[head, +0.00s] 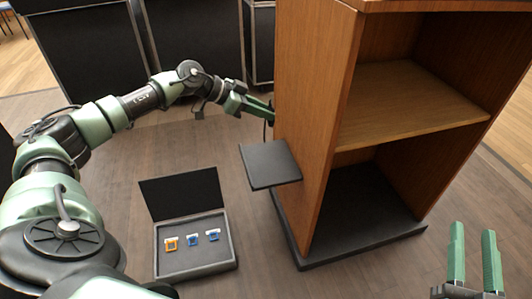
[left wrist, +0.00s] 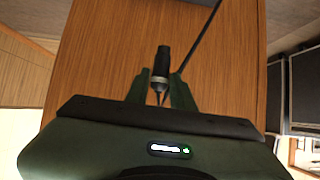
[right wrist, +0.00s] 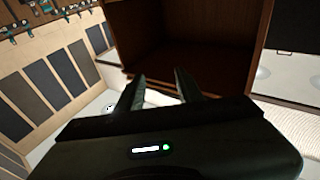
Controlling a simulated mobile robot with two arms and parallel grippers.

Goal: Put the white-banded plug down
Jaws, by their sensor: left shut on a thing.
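The plug (left wrist: 161,62) is a dark cylinder with a pale band near its lower end, seen in the left wrist view. A dark cable runs up and to the right behind it. My left gripper (left wrist: 160,92) is shut on the plug, beside the wooden side panel of the cabinet. In the head view my left gripper (head: 262,106) is at the cabinet's left side, above the small dark shelf (head: 270,165); the plug is too small to make out there. My right gripper (head: 474,240) is open and empty at the lower right; it also shows in the right wrist view (right wrist: 158,82).
The wooden cabinet (head: 312,95) has open shelves and a dark base. An open black case (head: 196,268) on the floor holds one orange and two blue pieces. Dark cases stand at the back. The small shelf's top is bare.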

